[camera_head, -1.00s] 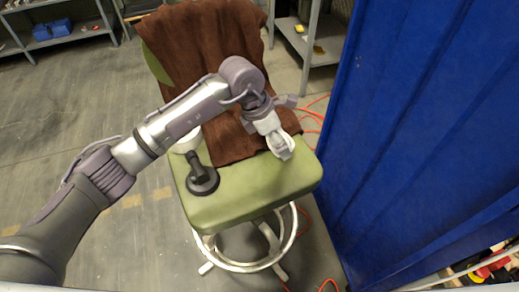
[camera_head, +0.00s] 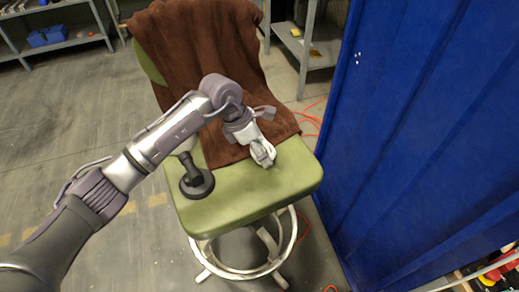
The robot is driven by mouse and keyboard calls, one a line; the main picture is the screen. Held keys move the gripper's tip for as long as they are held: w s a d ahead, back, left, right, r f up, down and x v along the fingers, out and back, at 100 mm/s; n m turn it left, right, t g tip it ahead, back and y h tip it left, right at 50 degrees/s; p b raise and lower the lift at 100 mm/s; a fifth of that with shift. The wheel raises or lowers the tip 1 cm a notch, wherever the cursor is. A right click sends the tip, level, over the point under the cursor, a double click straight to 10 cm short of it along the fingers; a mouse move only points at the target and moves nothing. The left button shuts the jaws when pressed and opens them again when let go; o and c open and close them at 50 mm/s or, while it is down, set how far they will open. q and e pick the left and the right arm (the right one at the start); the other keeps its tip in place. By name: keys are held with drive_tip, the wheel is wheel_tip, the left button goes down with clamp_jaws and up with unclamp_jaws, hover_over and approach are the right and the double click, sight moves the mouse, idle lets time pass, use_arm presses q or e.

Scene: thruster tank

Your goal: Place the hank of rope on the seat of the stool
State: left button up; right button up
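The stool has a green padded seat (camera_head: 262,190) on a shiny metal ring base. My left arm comes in from the left, and my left gripper (camera_head: 264,156) points down over the middle of the seat, close to the edge of the brown cloth. Pale grey-white parts show at its tip; I cannot tell whether they are only fingers or whether something is held, or whether the fingers are open. I cannot clearly make out a hank of rope. My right gripper is not in view.
A brown cloth (camera_head: 190,45) drapes over the backrest and the rear of the seat. A black round-based object with a handle (camera_head: 196,183) stands at the seat's left. A blue panel (camera_head: 420,130) rises close on the right. The seat's front is clear.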

use_arm(q)
drive_tip(key=shift+f, duration=0.35)
drive_tip(key=o, duration=1.2)
drive_tip(key=shift+a, duration=0.1)
drive_tip(key=shift+o, duration=0.2)
drive_tip(key=shift+r, duration=0.5)
drive_tip(key=v, duration=1.1)
drive_tip(key=shift+a+r, duration=0.15)
drive_tip(key=shift+r, duration=0.15)
